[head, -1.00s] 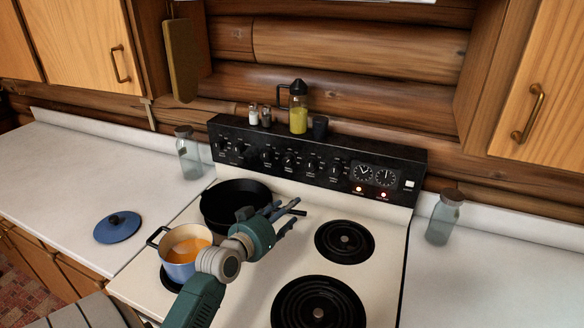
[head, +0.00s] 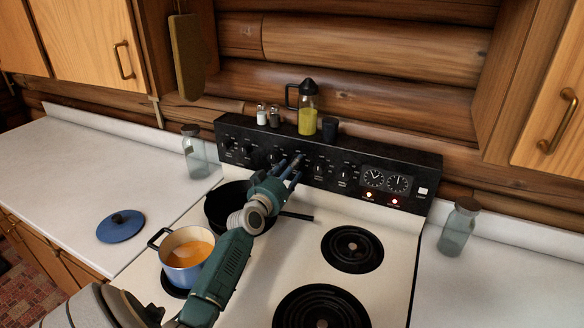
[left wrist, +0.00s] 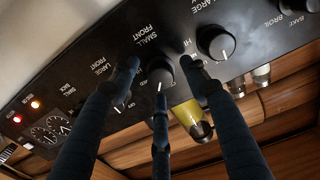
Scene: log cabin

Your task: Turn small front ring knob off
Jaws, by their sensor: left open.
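The small front knob (left wrist: 160,71) is a round black knob on the stove's black control panel (head: 400,160). Its white mark points down in the left wrist view, away from the "SMALL FRONT" label (left wrist: 146,38). My left gripper (head: 294,166) reaches over the stove to the panel. In the left wrist view, the gripper (left wrist: 161,80) is open, its dark fingers spread on either side of the small front knob and below it. Contact cannot be told. In the head view the fingers hide most of that knob. My right gripper is not in view.
The large front knob (left wrist: 122,102) and another knob (left wrist: 216,42) sit close by the fingers. A black pan (head: 222,207) and an orange-filled pot (head: 186,254) stand under and beside my arm. An oil bottle (head: 307,118) and shakers stand above the panel. The right burners are bare.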

